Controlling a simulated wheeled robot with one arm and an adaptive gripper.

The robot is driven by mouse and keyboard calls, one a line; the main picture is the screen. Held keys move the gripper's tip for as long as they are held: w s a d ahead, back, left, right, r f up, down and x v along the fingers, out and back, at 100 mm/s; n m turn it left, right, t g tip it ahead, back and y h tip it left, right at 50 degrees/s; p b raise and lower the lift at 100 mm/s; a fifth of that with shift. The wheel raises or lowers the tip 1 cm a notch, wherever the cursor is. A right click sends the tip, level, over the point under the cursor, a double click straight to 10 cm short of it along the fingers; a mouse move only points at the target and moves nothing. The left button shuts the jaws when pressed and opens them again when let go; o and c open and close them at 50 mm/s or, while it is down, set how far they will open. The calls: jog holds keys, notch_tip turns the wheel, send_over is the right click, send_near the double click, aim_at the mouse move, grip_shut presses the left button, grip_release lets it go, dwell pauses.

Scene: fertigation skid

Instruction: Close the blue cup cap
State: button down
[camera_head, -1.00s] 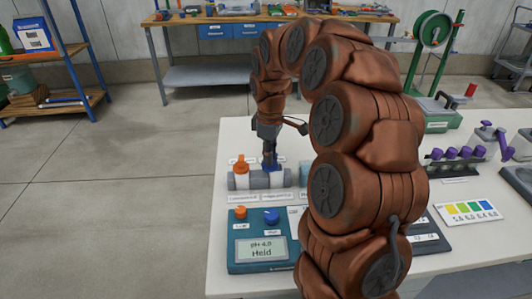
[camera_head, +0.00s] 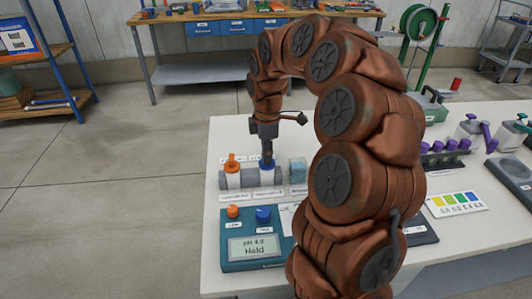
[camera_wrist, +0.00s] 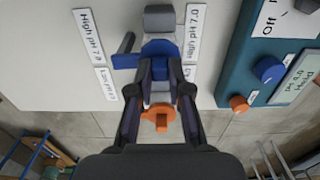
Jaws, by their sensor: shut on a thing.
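The blue cup cap (camera_head: 267,163) sits on a white cup in a grey holder on the white table, left of my arm. In the wrist view the blue cap (camera_wrist: 160,48) is between my fingertips, with a dark blue part sticking out to the left. My gripper (camera_head: 267,153) comes down on it from above. In the wrist view my gripper (camera_wrist: 160,72) is shut on the cap. The fingers hide part of the cap, so I cannot tell how far it is closed.
A cup with an orange cap (camera_head: 232,163) stands just left of the blue one. A pale blue block (camera_head: 298,170) is to the right. A teal pH meter (camera_head: 252,245) with orange and blue knobs lies in front. A rack of purple-capped vials (camera_head: 440,155) is farther right.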

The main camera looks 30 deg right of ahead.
jog(key=shift+r, duration=0.1)
jog(key=c, duration=1.1)
grip_release()
jog(key=shift+r, duration=5.95)
